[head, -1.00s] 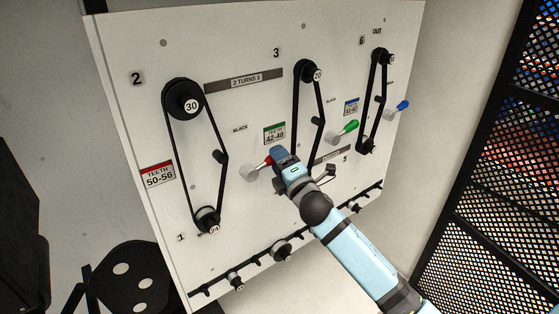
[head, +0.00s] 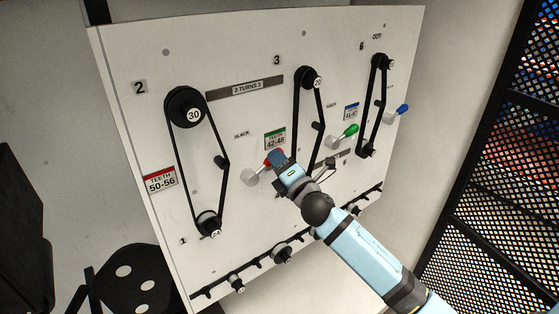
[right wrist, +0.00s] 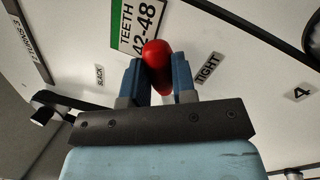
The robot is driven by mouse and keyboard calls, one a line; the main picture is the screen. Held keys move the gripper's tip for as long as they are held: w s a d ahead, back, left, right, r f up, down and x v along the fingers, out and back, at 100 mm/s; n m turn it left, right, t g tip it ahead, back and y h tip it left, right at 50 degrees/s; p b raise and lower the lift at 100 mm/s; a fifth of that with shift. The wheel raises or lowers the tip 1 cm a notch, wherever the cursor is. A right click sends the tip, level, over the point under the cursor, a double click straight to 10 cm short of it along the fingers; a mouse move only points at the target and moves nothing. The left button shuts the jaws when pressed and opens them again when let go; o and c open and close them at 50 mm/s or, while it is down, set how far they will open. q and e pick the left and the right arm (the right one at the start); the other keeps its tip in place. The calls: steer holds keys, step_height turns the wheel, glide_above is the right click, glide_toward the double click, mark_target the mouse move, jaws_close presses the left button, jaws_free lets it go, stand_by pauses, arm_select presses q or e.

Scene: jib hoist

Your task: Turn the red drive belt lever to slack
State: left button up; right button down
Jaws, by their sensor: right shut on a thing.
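The red drive belt lever, with a red knob (head: 270,160) and a pale round hub (head: 250,177), is on the white panel. It points up and right from the hub. My right gripper (head: 277,158) is shut on the red knob; in the right wrist view the knob (right wrist: 157,58) sits between its two blue fingers (right wrist: 157,80). A SLACK label (head: 242,134) is above the lever, and a TIGHT label (right wrist: 208,68) shows beside the fingers. The left belt (head: 181,170) runs around a 30 pulley (head: 188,110) and a lower pulley (head: 209,224). My left gripper is out of view.
A green lever (head: 349,130) and a blue lever (head: 402,109) are to the right, beside two more belts. A rail with spare pulleys (head: 283,254) crosses the panel's lower part. A black mesh wall (head: 490,200) stands at the right.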

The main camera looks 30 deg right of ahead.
mark_target(243, 147)
steer(key=shift+a+r+n+y+p, duration=0.3)
steer(key=shift+r+n+y+p, duration=0.35)
steer(key=shift+n, duration=0.55)
steer(key=r+n+p, duration=0.1)
steer(key=a+n+y+p, duration=0.1)
steer(key=n, duration=0.1)
steer(key=shift+s+a+r, duration=0.1)
steer(key=shift+r, duration=0.25)
steer(key=a+n+p, duration=0.1)
steer(key=n, duration=0.1)
steer(key=a+r+n+g+y+p, duration=0.1)
steer(key=n+p, duration=0.1)
steer(key=a+n+y+p, duration=0.1)
steer(key=n+p, duration=0.1)
steer(key=shift+s+r+n, duration=0.2)
steer(key=shift+r+n, duration=0.15)
steer(key=shift+n, duration=0.05)
steer(key=shift+a+n+g+p, duration=0.2)
steer(key=shift+n+g+p, duration=0.1)
steer(key=shift+n+p, duration=0.15)
steer(key=shift+s+a+n+p, duration=0.1)
steer(key=shift+a+n+p, duration=0.3)
steer(key=shift+n, duration=0.25)
steer(key=shift+a+n+p, duration=0.35)
steer(key=shift+n+p, duration=0.05)
steer(key=shift+n, duration=0.2)
steer(key=shift+f, duration=0.1)
steer(key=c, duration=0.9)
jaws_free()
